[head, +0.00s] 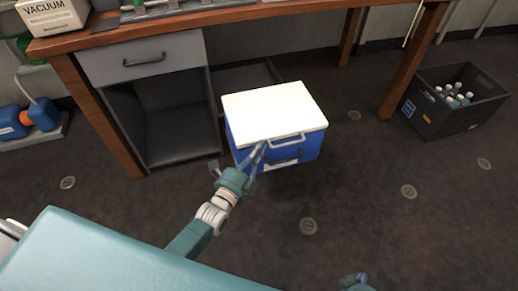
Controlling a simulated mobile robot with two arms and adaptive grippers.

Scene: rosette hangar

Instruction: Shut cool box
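The cool box (275,112) stands on the floor in front of the desk, with a blue body and a white lid. The lid lies flat on top and looks down on the body. A pale handle shows at its front. My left gripper (240,157) is at the front left of the box, its fingers spread. One finger is in front of the lid's front edge near the handle; I cannot tell if it touches. The other finger is left of the box. A small teal piece of my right arm (355,282) shows at the bottom edge; its fingers cannot be made out.
A wooden desk (190,18) with a grey drawer cabinet (145,58) stands behind the box. A black crate (440,122) with several bottles is at the right. Blue containers (42,114) stand at the far left. The floor right of the box is clear.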

